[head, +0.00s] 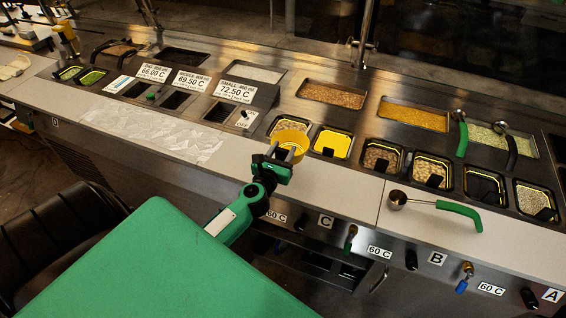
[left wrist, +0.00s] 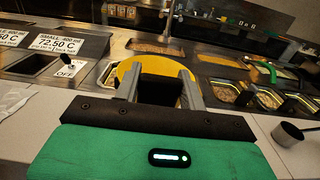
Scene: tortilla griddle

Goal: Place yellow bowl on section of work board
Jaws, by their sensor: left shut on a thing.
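The yellow bowl (head: 291,141) is at the tip of my left gripper (head: 283,156), just over the front edge of the counter wells. My left gripper is shut on the bowl. In the left wrist view the yellow bowl (left wrist: 132,74) shows behind and between the fingers of my left gripper (left wrist: 166,82), which hide part of it. The work board (head: 345,185) is the pale strip along the counter's front. The bowl appears to be above the board's back edge; its exact height is unclear. My right gripper is not in view.
A ladle with a green handle (head: 455,211) lies on the board at right. Crumpled clear sheeting (head: 160,133) lies on the board at left. Filled food wells, such as a yellow one (head: 333,143), line the back. Bare board shows between the bowl and the ladle.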

